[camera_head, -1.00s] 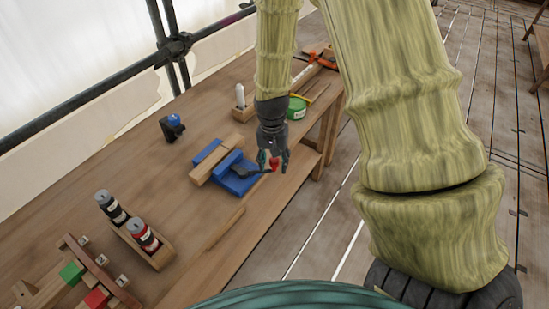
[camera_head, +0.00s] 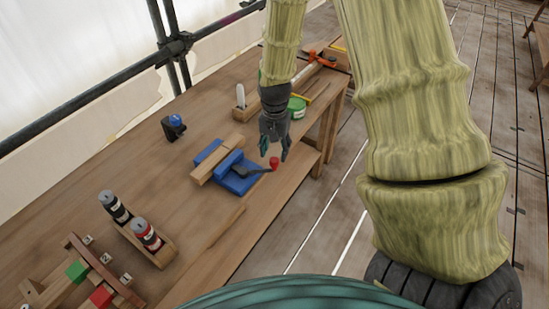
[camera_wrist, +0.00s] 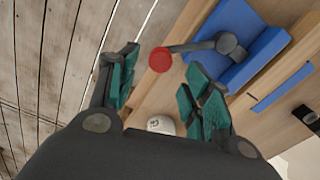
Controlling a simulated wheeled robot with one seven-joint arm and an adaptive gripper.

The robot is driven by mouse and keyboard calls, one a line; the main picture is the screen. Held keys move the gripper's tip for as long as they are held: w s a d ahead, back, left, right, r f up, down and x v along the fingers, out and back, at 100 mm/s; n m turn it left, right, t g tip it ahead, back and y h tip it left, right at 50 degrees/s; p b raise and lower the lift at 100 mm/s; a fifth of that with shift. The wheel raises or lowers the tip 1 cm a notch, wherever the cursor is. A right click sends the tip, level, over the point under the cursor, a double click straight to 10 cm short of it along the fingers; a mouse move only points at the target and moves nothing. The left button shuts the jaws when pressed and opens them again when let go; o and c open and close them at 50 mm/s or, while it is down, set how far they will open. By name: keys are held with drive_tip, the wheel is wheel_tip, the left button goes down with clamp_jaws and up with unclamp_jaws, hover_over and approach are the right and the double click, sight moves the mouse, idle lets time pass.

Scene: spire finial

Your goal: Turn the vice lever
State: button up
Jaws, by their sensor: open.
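The blue vice (camera_head: 240,174) sits near the bench's right edge with a wooden block (camera_head: 217,160) between its jaws. Its dark lever (camera_head: 255,171) ends in a red knob (camera_head: 274,162) toward the bench edge. My gripper (camera_head: 274,154) is open and empty, just above and beside the knob in the head view. In the wrist view, the red knob (camera_wrist: 160,60) and dark lever (camera_wrist: 195,46) lie beyond and between the open fingertips (camera_wrist: 160,62). The blue vice body (camera_wrist: 252,35) is at upper right. I see no contact between the fingers and the knob.
Plank floor (camera_head: 325,225) is open to the right.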

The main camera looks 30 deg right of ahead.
sight(275, 159)
drive_tip(key=shift+f+p, duration=0.7)
drive_tip(key=shift+f, duration=2)
clamp_jaws()
